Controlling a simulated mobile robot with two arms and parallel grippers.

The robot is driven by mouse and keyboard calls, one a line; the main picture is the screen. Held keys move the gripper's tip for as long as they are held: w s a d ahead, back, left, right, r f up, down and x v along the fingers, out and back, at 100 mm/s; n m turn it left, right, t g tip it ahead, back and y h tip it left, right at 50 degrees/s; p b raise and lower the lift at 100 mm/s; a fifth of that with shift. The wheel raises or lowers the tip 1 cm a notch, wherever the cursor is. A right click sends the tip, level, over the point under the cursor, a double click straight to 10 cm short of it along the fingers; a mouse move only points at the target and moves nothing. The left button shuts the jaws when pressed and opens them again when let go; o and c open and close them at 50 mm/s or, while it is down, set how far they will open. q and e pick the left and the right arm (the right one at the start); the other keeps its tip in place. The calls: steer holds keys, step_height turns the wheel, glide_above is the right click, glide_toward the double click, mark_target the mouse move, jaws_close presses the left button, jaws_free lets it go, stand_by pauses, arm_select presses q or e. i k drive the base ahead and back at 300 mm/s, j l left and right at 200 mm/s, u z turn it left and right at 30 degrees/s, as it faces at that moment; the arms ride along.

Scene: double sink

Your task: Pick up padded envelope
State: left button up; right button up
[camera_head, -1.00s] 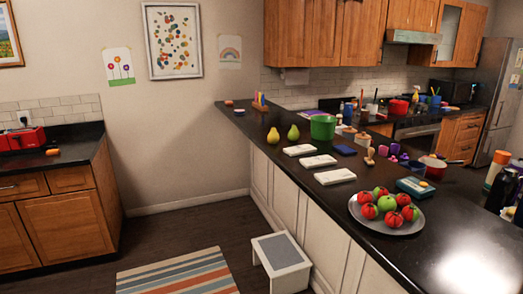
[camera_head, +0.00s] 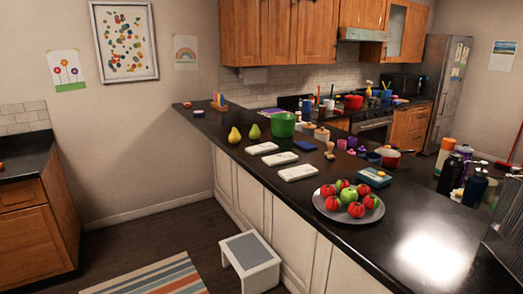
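I cannot make out a padded envelope for sure. Three flat white items lie in a row on the dark counter (camera_head: 240,140): a far one (camera_head: 262,148), a middle one (camera_head: 282,159) and a near one (camera_head: 298,173). They are too small to tell whether any is an envelope. Neither of my grippers is in view.
A plate (camera_head: 330,214) of red and green fruit sits on the near counter. A step stool (camera_head: 250,262) and striped rug (camera_head: 155,278) are on the floor.

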mark_target(259, 149)
steer(key=i+j+z, duration=0.1)
steer(key=i+j, duration=0.2)
steer(key=i+j+z, duration=0.15)
steer(key=i+j, duration=0.2)
steer(key=j, duration=0.15)
steer(key=i+j+z, duration=0.1)
steer(key=i+j, duration=0.15)
steer(key=j, duration=0.2)
steer(key=i+j+z, duration=0.1)
steer(key=i+j, duration=0.2)
steer(key=j, duration=0.15)
